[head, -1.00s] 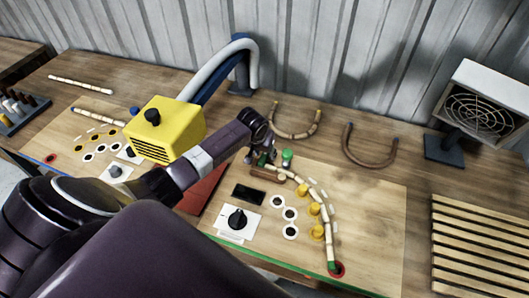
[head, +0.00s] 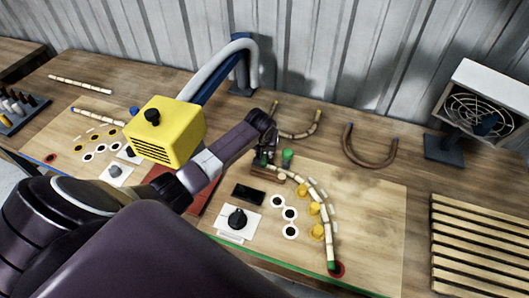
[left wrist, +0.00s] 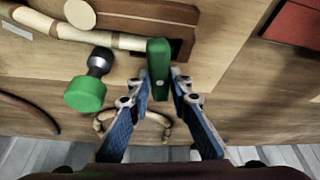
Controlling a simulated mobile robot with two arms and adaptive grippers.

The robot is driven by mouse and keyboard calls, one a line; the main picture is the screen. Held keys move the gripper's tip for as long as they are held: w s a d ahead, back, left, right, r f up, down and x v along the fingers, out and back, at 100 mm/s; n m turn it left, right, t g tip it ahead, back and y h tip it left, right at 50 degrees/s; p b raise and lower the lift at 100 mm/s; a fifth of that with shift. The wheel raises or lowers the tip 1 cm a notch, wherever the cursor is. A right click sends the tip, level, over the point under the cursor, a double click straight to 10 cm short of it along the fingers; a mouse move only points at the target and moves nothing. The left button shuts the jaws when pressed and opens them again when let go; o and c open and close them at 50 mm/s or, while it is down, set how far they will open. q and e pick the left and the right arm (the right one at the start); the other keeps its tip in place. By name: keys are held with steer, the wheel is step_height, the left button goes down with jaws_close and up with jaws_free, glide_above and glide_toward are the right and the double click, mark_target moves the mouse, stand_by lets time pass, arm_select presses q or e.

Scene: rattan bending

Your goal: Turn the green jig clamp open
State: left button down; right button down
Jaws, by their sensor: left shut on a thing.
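The green jig clamp (left wrist: 158,68) shows in the left wrist view as an upright green lever on a dark base. My left gripper (left wrist: 160,88) has its fingers on either side of the lever and is shut on it. In the head view the left gripper (head: 266,157) is at the upper left of the right board and mostly hides the clamp. A light rattan cane (head: 322,196) curves from beside the clamp, along yellow pegs (head: 315,208), to a red spot (head: 338,269). My right gripper is not in view.
A green-topped knob (head: 287,155) stands close beside the clamp, also in the left wrist view (left wrist: 85,93). A yellow box (head: 165,130) with a hose, bent canes (head: 368,148), a fan (head: 482,110) and a slatted rack (head: 480,245) surround the board (head: 375,220).

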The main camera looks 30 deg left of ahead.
arm_select(q)
steer(key=n, duration=0.2)
steer(key=n+g+y, duration=0.1)
steer(key=n, duration=0.1)
steer(key=shift+w+d+n, duration=0.1)
steer(key=shift+d+n, duration=0.1)
steer(key=shift+n, duration=0.1)
steer(key=shift+f+n+g+y, duration=0.1)
steer(key=shift+n+g+y, duration=0.25)
steer(key=shift+n, duration=0.55)
steer(key=shift+n+g+b, duration=0.35)
steer(key=shift+n+b, duration=0.2)
steer(key=shift+n, duration=0.45)
steer(key=n+g+b, duration=0.1)
steer(key=n+b, duration=0.1)
steer(key=n, duration=0.1)
steer(key=shift+w+f+y+b, duration=0.15)
steer(key=shift+y+b, duration=0.2)
steer(key=n+g+b, duration=0.1)
steer(key=n+b, duration=0.2)
steer(key=shift+n+g, duration=0.3)
steer(key=shift+n+b, duration=0.4)
steer(key=shift+b, duration=0.1)
steer(key=shift+r, duration=0.2)
steer(key=shift+w, duration=0.1)
steer(key=c, duration=1.8)
jaws_free()
